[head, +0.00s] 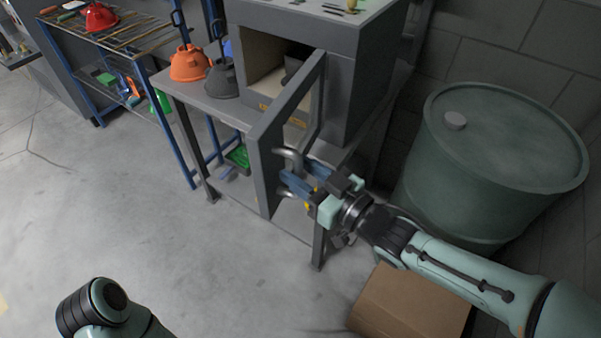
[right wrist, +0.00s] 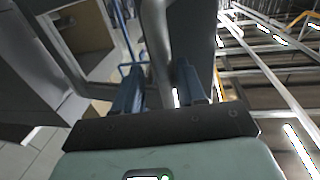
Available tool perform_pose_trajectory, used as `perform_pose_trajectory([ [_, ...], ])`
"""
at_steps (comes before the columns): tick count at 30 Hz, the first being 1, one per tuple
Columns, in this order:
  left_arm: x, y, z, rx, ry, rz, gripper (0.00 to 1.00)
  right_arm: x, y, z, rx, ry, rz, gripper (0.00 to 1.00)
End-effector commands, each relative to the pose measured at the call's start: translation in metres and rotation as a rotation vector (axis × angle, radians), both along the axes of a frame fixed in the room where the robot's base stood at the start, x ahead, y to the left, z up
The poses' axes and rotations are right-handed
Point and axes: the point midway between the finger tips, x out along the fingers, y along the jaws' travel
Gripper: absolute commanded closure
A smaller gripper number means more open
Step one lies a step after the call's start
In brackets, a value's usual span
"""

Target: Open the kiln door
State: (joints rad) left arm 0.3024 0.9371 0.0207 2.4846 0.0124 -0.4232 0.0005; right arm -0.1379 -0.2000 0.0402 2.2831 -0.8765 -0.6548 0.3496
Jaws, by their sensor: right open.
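The kiln (head: 345,85) is a grey box on a grey metal table, with a pale interior showing. Its door (head: 268,165) stands swung out toward me, well ajar. A curved metal handle (head: 291,160) is on the door's outer face. My right gripper (head: 290,178) is at the handle with its blue fingers apart. In the right wrist view the handle bar (right wrist: 157,45) runs between the two open fingers (right wrist: 158,85); I cannot tell if either touches it. My left arm shows at the bottom left of the head view, but its gripper is out of view.
A green drum (head: 500,165) stands right of the kiln, and a cardboard box (head: 410,303) lies on the floor under my right arm. A blue shelf rack (head: 115,45) is further left. The floor at left is clear.

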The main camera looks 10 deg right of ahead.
Motion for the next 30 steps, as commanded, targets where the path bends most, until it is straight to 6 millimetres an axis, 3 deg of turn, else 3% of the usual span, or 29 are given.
perform_pose_trajectory([
  [9,0.000,0.000,0.001,0.000,0.001,0.000,1.00,-0.009,-0.004,0.000,-0.002,-0.002,0.004,0.59],
  [24,-0.006,0.000,0.015,-0.003,0.021,-0.005,1.00,-0.090,-0.066,0.002,0.000,-0.002,0.000,0.59],
  [30,-0.007,0.000,0.015,-0.004,0.024,-0.005,1.00,-0.105,-0.078,0.000,-0.001,-0.001,0.001,0.59],
])
